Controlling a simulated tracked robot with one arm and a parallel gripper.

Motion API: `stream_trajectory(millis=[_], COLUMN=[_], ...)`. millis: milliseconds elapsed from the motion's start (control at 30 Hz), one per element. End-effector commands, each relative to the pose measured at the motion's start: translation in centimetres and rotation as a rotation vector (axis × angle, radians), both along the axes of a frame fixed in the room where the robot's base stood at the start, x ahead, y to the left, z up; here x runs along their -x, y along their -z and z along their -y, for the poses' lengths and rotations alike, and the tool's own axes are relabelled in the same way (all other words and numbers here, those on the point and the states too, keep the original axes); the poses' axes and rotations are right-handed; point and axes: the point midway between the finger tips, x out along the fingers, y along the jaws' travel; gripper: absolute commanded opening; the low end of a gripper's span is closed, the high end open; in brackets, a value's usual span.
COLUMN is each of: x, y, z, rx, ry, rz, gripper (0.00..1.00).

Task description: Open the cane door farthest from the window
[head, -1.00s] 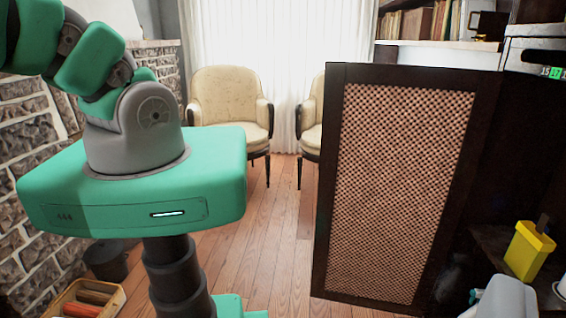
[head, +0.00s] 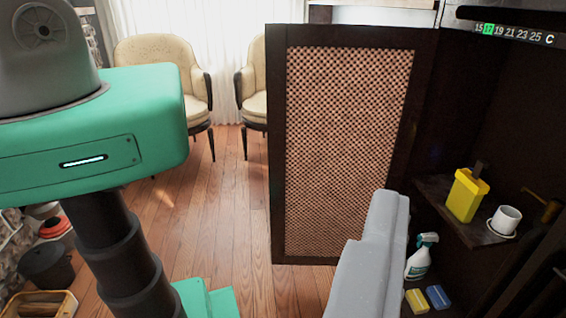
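A dark-framed door with a cane panel (head: 345,130) stands swung out from a dark cupboard (head: 500,105), in the middle of the head view. The cupboard's inside shows to the right of the door. The window with white curtains (head: 225,45) is behind the door. No other cane door shows, so I cannot tell which one this is. A grey part of my gripper (head: 375,260) is in front of the door's lower right and beside the cupboard opening. Its fingertips cannot be made out, and I cannot tell whether it touches the door.
A shelf inside the cupboard (head: 432,190) holds a yellow container (head: 465,196) and a white cup (head: 505,220). Below are a spray bottle (head: 421,258) and two sponges (head: 428,298). Two cream armchairs (head: 158,75) stand by the window. Wooden floor (head: 225,235) is clear left of the door.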

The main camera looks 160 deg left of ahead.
Motion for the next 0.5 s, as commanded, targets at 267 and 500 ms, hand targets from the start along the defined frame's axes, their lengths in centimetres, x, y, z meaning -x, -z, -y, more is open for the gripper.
stream_trajectory(millis=[267,500], x=[2.6,4.2], y=[-0.8,-0.7], z=[1.6,2.4], rx=[0.006,0.002], ry=[-0.001,-0.002], rz=[-0.002,-0.002], gripper=[0.48,0.48])
